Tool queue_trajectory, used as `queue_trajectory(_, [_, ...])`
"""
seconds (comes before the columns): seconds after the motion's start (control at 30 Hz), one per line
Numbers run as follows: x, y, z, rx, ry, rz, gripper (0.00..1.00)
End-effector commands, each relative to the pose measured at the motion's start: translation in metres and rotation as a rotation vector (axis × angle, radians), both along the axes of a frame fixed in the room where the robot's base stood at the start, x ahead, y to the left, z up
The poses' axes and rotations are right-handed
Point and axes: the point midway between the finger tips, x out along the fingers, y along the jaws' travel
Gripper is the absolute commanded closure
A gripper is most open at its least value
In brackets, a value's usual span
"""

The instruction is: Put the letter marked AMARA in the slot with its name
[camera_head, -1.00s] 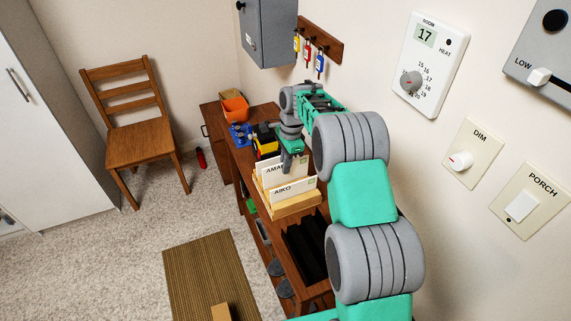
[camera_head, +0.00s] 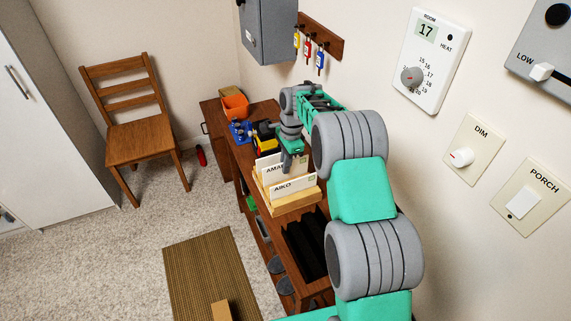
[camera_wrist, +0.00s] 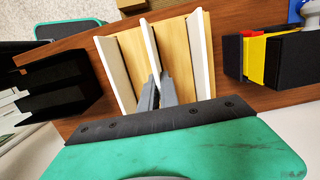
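The white letter marked AMARA (camera_head: 273,169) stands upright in the wooden letter rack (camera_head: 296,206), behind the white piece marked AIKO (camera_head: 284,189). My gripper (camera_head: 288,166) points down over the rack, and its finger hides the end of the name. In the wrist view my fingers (camera_wrist: 157,95) stand on both sides of the thin middle white letter (camera_wrist: 149,48) and appear closed on it. White upright pieces stand to its left (camera_wrist: 115,72) and right (camera_wrist: 200,55), with wood between. The letter's lower edge is hidden.
The rack stands on a brown wooden hutch (camera_head: 232,150). A black-and-yellow holder (camera_head: 265,140), a blue item (camera_head: 240,132) and an orange container (camera_head: 235,106) stand behind it. A black open holder (camera_head: 306,247) is in front. Keys hang on the wall (camera_head: 308,50).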

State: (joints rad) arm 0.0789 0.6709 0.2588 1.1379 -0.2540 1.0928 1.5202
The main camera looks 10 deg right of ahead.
Motion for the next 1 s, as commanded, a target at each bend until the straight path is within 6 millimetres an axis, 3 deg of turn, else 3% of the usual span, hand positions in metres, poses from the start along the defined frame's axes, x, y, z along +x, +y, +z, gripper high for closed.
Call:
queue_trajectory(0.2, [-0.0001,0.0,0.0001,0.0,0.0,0.0,1.0])
queue_trajectory(0.23, [-0.0001,0.0,0.0001,0.0,0.0,0.0,0.93])
queue_trajectory(0.5, [-0.0002,-0.0001,0.0001,0.0,0.001,0.0,0.71])
queue_trajectory(0.7, [-0.0002,0.0,0.0,0.0,0.001,0.0,0.69])
queue_trajectory(0.9, [-0.0002,0.0,0.0,0.0,0.001,0.0,0.53])
queue_trajectory(1.0, [-0.0002,0.0,0.0,0.0,0.001,0.0,0.52])
